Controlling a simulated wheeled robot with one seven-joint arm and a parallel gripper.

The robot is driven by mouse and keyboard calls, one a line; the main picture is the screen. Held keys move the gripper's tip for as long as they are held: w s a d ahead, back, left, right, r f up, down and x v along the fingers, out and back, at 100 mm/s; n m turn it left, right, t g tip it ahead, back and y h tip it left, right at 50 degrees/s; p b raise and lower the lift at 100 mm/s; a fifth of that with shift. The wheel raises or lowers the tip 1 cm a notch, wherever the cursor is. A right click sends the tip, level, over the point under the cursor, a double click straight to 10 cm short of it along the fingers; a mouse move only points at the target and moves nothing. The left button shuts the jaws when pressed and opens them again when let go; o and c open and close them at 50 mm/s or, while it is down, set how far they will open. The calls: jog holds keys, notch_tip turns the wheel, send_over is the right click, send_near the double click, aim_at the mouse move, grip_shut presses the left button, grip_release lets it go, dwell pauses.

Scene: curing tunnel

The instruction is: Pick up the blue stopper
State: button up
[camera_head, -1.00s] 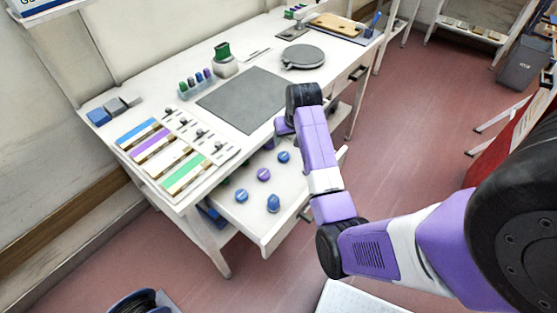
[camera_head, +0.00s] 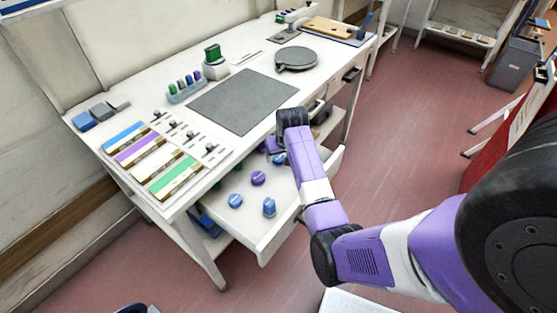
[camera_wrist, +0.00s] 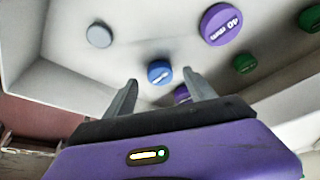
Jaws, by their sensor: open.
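In the wrist view a round blue stopper (camera_wrist: 159,71) with a light mark on its top lies on the pale drawer floor. It shows in the gap between the fingertips of my gripper (camera_wrist: 160,78), which is open and empty. The fingers look above it and apart from it. I cannot tell which one is under the gripper. My fingertips are hidden there behind the wrist.
A large purple stopper (camera_wrist: 220,24), a green stopper (camera_wrist: 244,63), a grey one (camera_wrist: 99,35) and a partly hidden purple one (camera_wrist: 182,94) lie around it. Drawer walls surround them. The workbench (camera_head: 215,150) overhangs the drawer's back and carries a dark mat (camera_head: 243,101).

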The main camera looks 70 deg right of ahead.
aim_at(279, 160)
jog(key=shift+x, duration=1.2)
grip_shut()
jog(key=shift+r, duration=0.1)
